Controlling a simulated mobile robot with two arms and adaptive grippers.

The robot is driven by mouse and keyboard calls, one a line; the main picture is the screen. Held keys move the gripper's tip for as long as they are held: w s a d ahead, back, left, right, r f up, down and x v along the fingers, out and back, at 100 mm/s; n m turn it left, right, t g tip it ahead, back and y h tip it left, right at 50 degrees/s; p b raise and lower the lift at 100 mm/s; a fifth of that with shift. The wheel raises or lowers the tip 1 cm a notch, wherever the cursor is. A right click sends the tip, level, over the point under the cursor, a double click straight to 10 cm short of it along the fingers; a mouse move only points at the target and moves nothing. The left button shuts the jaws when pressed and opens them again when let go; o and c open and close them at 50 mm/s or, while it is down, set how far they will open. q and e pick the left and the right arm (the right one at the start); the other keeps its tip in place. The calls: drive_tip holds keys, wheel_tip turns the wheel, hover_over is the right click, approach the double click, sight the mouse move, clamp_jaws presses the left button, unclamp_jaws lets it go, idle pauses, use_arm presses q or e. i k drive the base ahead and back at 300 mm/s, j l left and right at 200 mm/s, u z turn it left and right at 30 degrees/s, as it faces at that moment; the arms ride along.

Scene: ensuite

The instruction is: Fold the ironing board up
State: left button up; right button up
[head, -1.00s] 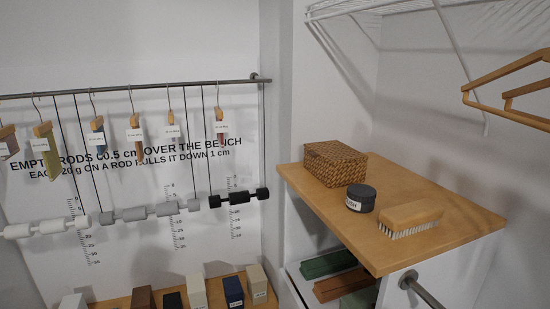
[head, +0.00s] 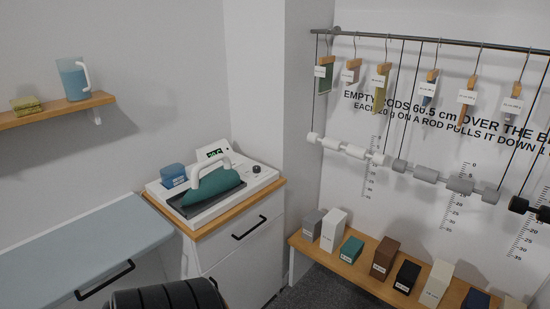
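The ironing board (head: 85,250) shows at the lower left as a flat blue-grey top, level and spread out. Its left end runs out of the picture. A black bar handle (head: 105,280) is along its front side. Its underside and legs are hidden or out of view. A green and white iron (head: 211,186) rests on a white station with a lit display, on a cabinet just right of the board. Neither of my grippers is in view.
The white drawer cabinet (head: 240,262) stands by the board's right end. A wall shelf (head: 55,114) holds a blue jug (head: 74,79) and a folded cloth (head: 26,104). A low bench (head: 345,262) with several blocks stands right. A dark ribbed thing (head: 165,298) is at the bottom edge.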

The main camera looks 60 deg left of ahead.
sight(46, 273)
drive_tip(key=u, duration=3.4)
